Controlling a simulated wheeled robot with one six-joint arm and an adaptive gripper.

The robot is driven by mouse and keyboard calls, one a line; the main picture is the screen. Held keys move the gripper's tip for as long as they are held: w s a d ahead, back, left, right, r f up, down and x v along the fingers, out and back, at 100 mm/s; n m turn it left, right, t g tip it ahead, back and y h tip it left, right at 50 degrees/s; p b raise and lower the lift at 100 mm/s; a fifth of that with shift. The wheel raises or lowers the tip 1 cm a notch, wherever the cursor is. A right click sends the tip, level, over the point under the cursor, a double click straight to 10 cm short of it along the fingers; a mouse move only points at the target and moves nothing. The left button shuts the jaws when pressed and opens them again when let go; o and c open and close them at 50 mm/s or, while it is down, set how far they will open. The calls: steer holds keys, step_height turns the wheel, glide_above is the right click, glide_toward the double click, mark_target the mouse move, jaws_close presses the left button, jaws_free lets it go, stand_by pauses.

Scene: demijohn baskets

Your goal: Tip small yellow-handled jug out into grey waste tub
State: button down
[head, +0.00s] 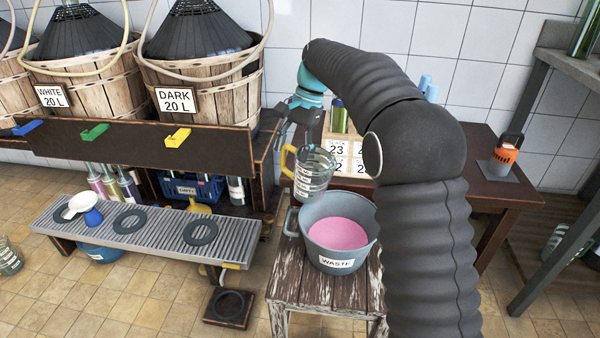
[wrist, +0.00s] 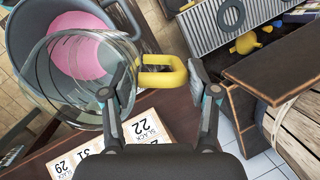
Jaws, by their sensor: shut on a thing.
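The small clear jug (head: 314,172) with a yellow handle (head: 287,160) hangs from my gripper (head: 306,128), roughly upright, above the back rim of the grey waste tub. In the wrist view, the yellow handle (wrist: 160,76) lies between the two fingers of my gripper (wrist: 160,88). The clear jug body (wrist: 75,80) is left of the handle and overlaps the tub. I see no clear liquid level in the jug. The grey tub (head: 338,258), labelled WASTE, stands on a worn wooden stool and holds pink liquid. The tub also shows in the wrist view (wrist: 35,18).
Behind the jug is a dark table (head: 473,187) with a number-card rack (head: 347,158). A slatted metal bench (head: 150,228) with black rings stands left of the stool. Basketed demijohns (head: 205,85) stand on a shelf at the back left.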

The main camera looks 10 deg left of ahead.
mark_target(305, 172)
steer(key=shift+f+g+h, duration=0.3)
steer(key=shift+f+h, duration=0.3)
steer(key=shift+h, duration=0.1)
steer(key=shift+s+d+r+b, duration=0.2)
steer(key=shift+s+r, duration=0.3)
steer(key=shift+s, duration=0.3)
steer(key=shift+s+d+r+b, duration=0.15)
steer(key=shift+s+r, duration=0.35)
steer(key=shift+s, duration=0.35)
steer(key=shift+s+d+r+b, duration=0.1)
steer(key=shift+s+d+r, duration=0.1)
steer(key=shift+s+r, duration=0.45)
steer(key=shift+s+f, duration=0.15)
